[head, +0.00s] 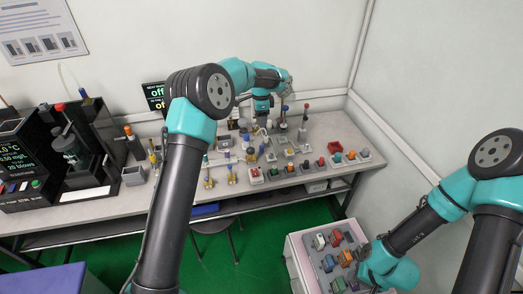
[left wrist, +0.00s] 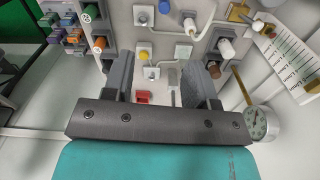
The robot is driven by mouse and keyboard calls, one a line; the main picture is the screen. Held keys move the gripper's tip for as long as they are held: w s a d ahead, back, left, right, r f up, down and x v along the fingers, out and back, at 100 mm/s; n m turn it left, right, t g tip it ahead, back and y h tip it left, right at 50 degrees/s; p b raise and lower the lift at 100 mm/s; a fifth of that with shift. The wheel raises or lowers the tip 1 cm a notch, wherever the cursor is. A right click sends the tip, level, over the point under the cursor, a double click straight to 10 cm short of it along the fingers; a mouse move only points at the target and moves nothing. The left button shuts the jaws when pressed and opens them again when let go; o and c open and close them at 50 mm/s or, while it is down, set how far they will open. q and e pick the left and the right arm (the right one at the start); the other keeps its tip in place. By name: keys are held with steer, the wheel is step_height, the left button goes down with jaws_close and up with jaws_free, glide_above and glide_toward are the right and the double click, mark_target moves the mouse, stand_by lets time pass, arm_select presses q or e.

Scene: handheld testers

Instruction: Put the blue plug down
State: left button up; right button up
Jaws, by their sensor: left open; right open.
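My left gripper (head: 264,120) is over the back middle of the bench in the head view, partly hidden by its own wrist. In the left wrist view its two dark fingers (left wrist: 160,84) are apart with nothing held between them. A blue plug-like piece (left wrist: 164,7) shows at the top edge of that view, beyond the fingertips and clear of them; its lower part is unclear. A yellow-topped piece (left wrist: 152,73) on a white base lies below the fingers. My right gripper (head: 362,280) is low beside the parts tray, its fingers hard to make out.
The bench (head: 135,192) carries several coloured plugs on small bases, upright posts and a dark tester (head: 75,150) at left. A grey tray (head: 318,262) of coloured pieces stands at lower right. In the left wrist view a round dial (left wrist: 256,122) is right of the gripper.

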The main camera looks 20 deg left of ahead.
stand_by(0.3)
arm_select(q)
glide_toward(262, 146)
steer(key=f, duration=0.5)
steer(key=shift+s+f, duration=0.25)
steer(key=shift+s, duration=0.15)
steer(key=shift+w+f, duration=0.2)
steer(key=shift+f, duration=1.1)
steer(key=shift+w+f, duration=0.2)
steer(key=shift+f, duration=1.1)
jaws_close()
